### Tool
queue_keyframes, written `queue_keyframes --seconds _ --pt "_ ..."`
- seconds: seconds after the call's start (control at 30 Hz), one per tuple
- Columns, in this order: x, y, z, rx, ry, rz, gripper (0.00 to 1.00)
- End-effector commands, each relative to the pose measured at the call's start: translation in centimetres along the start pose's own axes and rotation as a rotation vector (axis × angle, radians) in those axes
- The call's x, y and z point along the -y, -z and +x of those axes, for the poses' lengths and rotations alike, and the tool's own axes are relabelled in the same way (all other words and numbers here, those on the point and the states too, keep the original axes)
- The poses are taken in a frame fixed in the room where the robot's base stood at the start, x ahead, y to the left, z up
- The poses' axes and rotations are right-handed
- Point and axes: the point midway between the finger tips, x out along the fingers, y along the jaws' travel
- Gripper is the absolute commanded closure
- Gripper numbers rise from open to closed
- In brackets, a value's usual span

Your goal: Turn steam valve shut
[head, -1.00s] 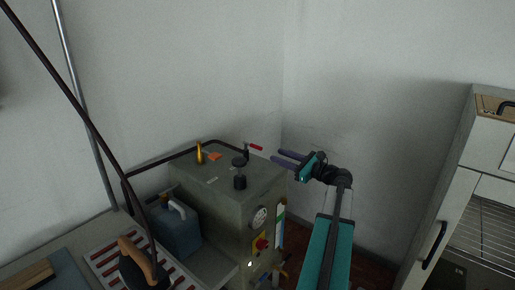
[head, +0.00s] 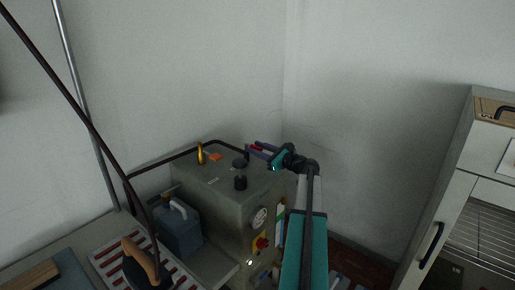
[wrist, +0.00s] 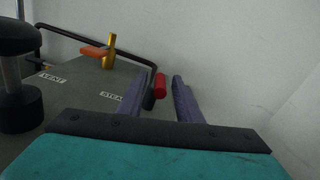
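The steam valve's red-gripped lever (head: 254,147) sits at the far right corner of the grey boiler box (head: 225,195). In the wrist view the red grip (wrist: 159,86) and its dark stem show between my purple fingers, above a label that reads like STEAM (wrist: 111,96). My gripper (head: 262,150) is open, with its fingers on either side of the lever. A gap shows on the right finger's side; the left finger is closer, and contact cannot be told. The lever's base is partly hidden by the left finger.
A black knob (head: 240,166) stands on the box near a VENT label (wrist: 52,77). A brass fitting (head: 200,154) and an orange piece (head: 215,157) are behind. A dark rail (head: 160,160) edges the back. A blue jug (head: 180,230) and an iron (head: 140,265) stand left.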

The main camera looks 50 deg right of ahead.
Motion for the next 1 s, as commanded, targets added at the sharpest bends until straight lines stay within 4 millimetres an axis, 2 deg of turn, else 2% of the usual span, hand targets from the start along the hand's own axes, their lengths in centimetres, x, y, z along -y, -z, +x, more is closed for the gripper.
queue_keyframes --seconds 0.33,0.53,1.0 --pt "0.01 0.01 0.27 0.000 0.001 0.000 0.68" --pt "0.03 0.00 0.23 0.000 0.001 0.000 1.00" --pt "-0.14 -0.05 0.57 0.004 -0.018 0.000 1.00"
